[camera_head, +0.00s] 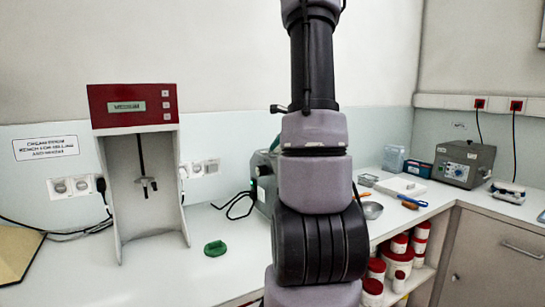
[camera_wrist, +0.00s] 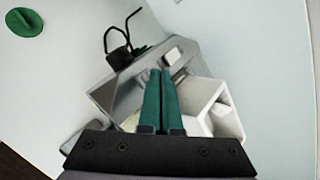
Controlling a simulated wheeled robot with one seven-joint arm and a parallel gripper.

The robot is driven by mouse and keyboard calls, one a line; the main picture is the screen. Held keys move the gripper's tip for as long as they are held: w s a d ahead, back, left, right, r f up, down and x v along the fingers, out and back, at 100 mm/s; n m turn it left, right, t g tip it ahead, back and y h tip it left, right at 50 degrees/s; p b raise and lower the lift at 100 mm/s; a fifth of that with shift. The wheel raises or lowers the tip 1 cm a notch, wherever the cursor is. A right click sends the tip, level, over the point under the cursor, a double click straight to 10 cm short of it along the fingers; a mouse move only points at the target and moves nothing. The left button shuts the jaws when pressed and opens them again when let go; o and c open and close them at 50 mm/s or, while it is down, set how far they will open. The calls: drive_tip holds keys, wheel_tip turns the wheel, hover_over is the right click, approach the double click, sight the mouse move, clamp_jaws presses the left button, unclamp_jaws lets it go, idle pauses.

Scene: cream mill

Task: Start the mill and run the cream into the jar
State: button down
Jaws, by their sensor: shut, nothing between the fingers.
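A grey-green machine that looks like the mill (camera_head: 262,182) stands on the bench, mostly hidden behind my arm in the head view. A small green light glows on its edge. In the wrist view its grey metal body (camera_wrist: 128,92) lies below my gripper (camera_wrist: 161,72). The two green fingers are shut together and empty, over the machine; I cannot tell whether they touch it. A white angular part (camera_wrist: 205,98), perhaps an outlet or vessel, shows right of the fingers. No jar can be clearly made out. A green lid (camera_head: 215,248) lies on the bench, also in the wrist view (camera_wrist: 24,22).
A red-topped stirrer stand (camera_head: 132,106) stands at the left. A black cable (camera_head: 236,207) lies by the mill. A metal bowl (camera_head: 372,210) and a grey control box (camera_head: 463,163) are at the right. White tubs with red lids (camera_head: 398,262) fill the shelf below.

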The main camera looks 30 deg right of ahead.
drive_tip(key=shift+r, duration=2.45)
drive_tip(key=shift+a, duration=0.15)
drive_tip(key=s+a+r+n+y, duration=0.1)
drive_tip(key=s+a+r+n, duration=0.15)
drive_tip(key=a, duration=0.35)
drive_tip(key=s+a+r+n+g, duration=0.1)
drive_tip(key=s+a+r+n, duration=0.2)
drive_tip(key=a, duration=0.4)
drive_tip(key=s+a+r+n+y, duration=0.1)
drive_tip(key=s+a+n, duration=0.25)
drive_tip(key=a, duration=0.25)
drive_tip(key=s+a+n, duration=0.5)
drive_tip(key=s+n, duration=0.1)
drive_tip(key=s, duration=0.2)
drive_tip(key=s+a+n+g+h, duration=0.1)
drive_tip(key=s+a+n, duration=0.4)
drive_tip(key=s, duration=0.3)
drive_tip(key=shift+a+f+n, duration=0.3)
drive_tip(key=shift+f+n, duration=0.15)
drive_tip(key=shift+n, duration=0.25)
idle(1.2)
